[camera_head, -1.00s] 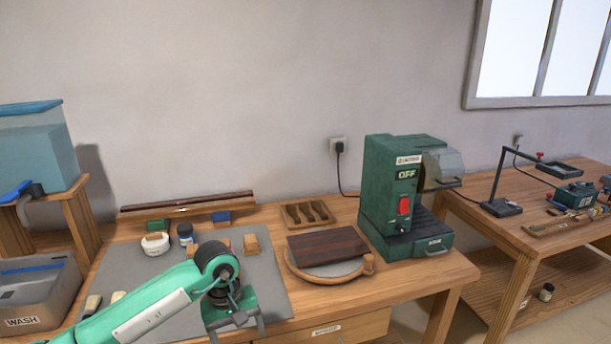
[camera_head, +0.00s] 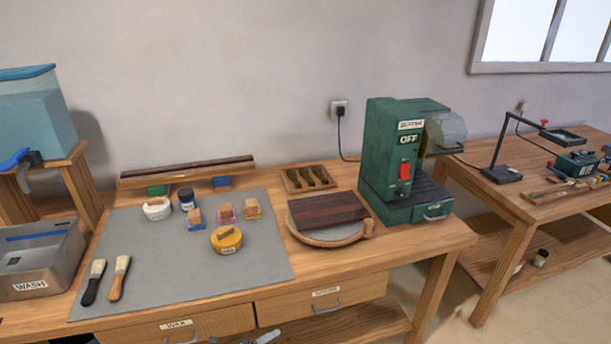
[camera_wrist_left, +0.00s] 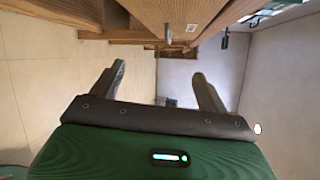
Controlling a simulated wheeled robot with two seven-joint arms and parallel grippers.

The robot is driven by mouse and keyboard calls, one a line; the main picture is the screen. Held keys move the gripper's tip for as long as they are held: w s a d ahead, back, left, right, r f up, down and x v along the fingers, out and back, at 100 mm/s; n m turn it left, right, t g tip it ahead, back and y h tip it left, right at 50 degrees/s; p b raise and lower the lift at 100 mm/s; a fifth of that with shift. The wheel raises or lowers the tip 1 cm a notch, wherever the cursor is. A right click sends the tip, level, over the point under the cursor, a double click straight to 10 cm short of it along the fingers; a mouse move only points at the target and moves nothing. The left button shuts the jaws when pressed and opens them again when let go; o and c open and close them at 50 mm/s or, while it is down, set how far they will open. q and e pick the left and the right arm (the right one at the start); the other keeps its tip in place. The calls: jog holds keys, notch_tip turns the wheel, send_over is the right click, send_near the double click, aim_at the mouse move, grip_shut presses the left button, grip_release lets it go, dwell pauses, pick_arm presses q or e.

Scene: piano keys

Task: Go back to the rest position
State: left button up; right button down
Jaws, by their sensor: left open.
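My left gripper (camera_wrist_left: 158,90) is open and empty in the left wrist view, its two fingers apart. It is low, with floor tiles, a wall and the underside of the wooden bench (camera_wrist_left: 100,10) in front of it. My right gripper is in neither view.
The bench (camera_head: 380,253) holds a grey mat (camera_head: 160,270) with brushes (camera_head: 118,278), a yellow tin (camera_head: 226,240) and small blocks. A dark wooden board (camera_head: 328,210) rests on a round stand beside a green machine (camera_head: 392,165). A wash bin (camera_head: 40,262) stands left.

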pick_arm(q)
jog(key=s+a+f+n+g+y, duration=0.1)
jog(key=s+a+f+n+y, duration=0.45)
jog(key=s+f+n, duration=0.5)
jog(key=s+a+f+n+y, duration=0.4)
jog(key=s+a+f+n, duration=0.3)
jog(key=f, duration=0.7)
jog(key=s+a+f+n+g+y, duration=0.1)
jog(key=s+f+n+g, duration=0.1)
jog(key=s, duration=0.9)
jog(key=s+a+f+n+g+y, duration=0.1)
jog(key=s+f+n+g, duration=0.2)
jog(key=s, duration=0.8)
jog(key=s+a+f+n+g+y, duration=0.1)
jog(key=s+f+n+g, duration=0.2)
jog(key=s, duration=0.9)
notch_tip(320, 180, down, 3)
jog(key=shift+f+n, duration=0.1)
jog(key=shift+n, duration=1.15)
jog(key=shift+s+a, duration=0.1)
